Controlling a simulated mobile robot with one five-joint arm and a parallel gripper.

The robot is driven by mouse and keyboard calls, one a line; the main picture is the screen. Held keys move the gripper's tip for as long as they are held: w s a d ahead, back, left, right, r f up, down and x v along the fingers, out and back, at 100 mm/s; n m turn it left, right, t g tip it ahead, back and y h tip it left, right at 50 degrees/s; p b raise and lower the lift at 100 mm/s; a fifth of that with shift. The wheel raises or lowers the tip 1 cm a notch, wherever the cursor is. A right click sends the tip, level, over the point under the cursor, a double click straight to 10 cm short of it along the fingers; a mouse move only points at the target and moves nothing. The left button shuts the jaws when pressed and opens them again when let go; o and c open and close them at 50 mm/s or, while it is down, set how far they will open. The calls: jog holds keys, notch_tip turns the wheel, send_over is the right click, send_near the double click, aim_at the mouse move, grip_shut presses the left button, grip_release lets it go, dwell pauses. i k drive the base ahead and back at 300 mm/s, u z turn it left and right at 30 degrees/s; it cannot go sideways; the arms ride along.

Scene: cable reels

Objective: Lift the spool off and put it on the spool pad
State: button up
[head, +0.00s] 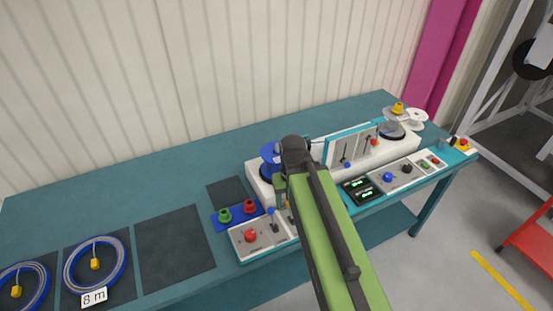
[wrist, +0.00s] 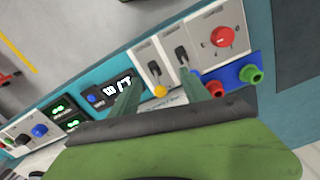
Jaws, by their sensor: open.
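A blue spool (head: 269,156) sits on the left end of the white machine (head: 257,182). My arm hides part of it, and it cannot be made out in the wrist view. A small dark square pad (head: 227,192) lies bare on the table left of the machine. A larger bare dark pad (head: 175,248) lies further left. I cannot tell which is the spool pad. My gripper (wrist: 160,77) is open, its green fingers apart above the control panels; a yellow knob (wrist: 160,91) shows between them. In the head view the arm largely hides the gripper.
A blue strip (head: 237,216) with green and red knobs and a red-button panel (head: 250,237) stand at the front. Blue cable coils (head: 125,262) lie at left. The back left table is clear.

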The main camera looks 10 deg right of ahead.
aim_at(271, 165)
jog(key=u, duration=1)
jog(key=k, duration=0.1)
jog(key=u, duration=2.9)
jog(key=k, duration=0.95)
jog(key=z, duration=1.4)
jog(key=i, duration=1.05)
jog(key=u, duration=0.15)
